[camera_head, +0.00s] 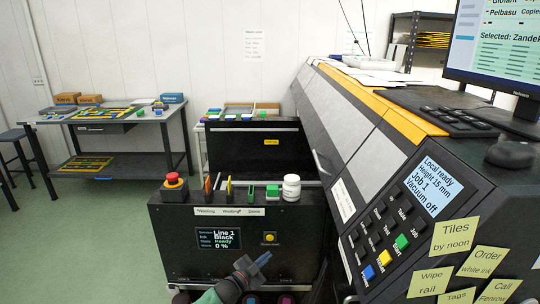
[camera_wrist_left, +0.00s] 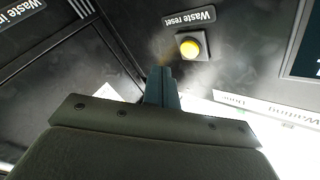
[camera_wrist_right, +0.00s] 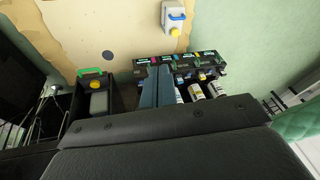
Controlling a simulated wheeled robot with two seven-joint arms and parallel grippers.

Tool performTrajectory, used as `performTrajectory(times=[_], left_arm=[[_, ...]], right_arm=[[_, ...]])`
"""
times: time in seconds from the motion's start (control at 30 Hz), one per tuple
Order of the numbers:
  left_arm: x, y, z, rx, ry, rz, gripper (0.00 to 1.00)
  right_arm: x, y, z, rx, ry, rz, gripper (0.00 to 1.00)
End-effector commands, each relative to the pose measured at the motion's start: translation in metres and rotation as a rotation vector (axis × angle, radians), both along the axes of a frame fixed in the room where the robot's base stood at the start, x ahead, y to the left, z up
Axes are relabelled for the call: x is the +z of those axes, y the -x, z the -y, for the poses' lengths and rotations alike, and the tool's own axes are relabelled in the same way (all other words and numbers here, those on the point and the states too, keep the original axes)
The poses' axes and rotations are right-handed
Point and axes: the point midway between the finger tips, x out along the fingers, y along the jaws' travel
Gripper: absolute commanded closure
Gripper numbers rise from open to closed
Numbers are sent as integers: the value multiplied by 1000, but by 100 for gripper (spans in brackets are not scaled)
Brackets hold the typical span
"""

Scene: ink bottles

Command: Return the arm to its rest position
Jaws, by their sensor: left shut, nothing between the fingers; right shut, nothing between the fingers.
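My left gripper (camera_head: 262,259) is low in the head view, in front of the black machine front, below and left of the yellow waste reset button (camera_head: 270,238). In the left wrist view its fingers (camera_wrist_left: 162,72) are closed together with nothing between them, and the yellow button (camera_wrist_left: 189,47) shows just past the tips, apart from them. My right gripper is out of the head view. In the right wrist view its fingers (camera_wrist_right: 159,72) are shut and empty, in front of a dark rack with several bottles (camera_wrist_right: 196,90).
The black machine (camera_head: 238,225) has a small screen (camera_head: 219,239) reading Line 1 Black Ready 0 %. A red stop button (camera_head: 173,180) and a white bottle (camera_head: 291,187) stand on its top ledge. The large printer (camera_head: 350,140) fills the right. Open floor (camera_head: 90,255) lies left.

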Motion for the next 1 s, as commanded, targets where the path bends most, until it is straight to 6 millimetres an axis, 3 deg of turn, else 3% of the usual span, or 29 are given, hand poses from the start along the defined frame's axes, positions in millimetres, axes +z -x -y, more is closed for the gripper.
performTrajectory(times=[0.13,0.27,0.37,0.57,0.67,0.77,1.0], left_arm=[[-26,-14,-17,124,-91,-120,100],[-29,-17,-26,234,-163,-227,100],[-17,-17,-36,316,-201,-300,100],[31,-6,-52,465,-233,-438,100],[50,14,-58,527,-236,-525,100],[62,47,-64,579,-231,-631,100],[65,156,-83,653,-203,-908,100]], right_arm=[[-1,3,1,3,6,-15,100],[0,5,2,5,14,-28,100],[0,7,4,6,20,-37,100],[2,10,9,5,33,-54,100],[3,11,12,4,40,-61,100],[4,12,14,0,47,-69,100],[7,15,22,-8,62,-84,100]])
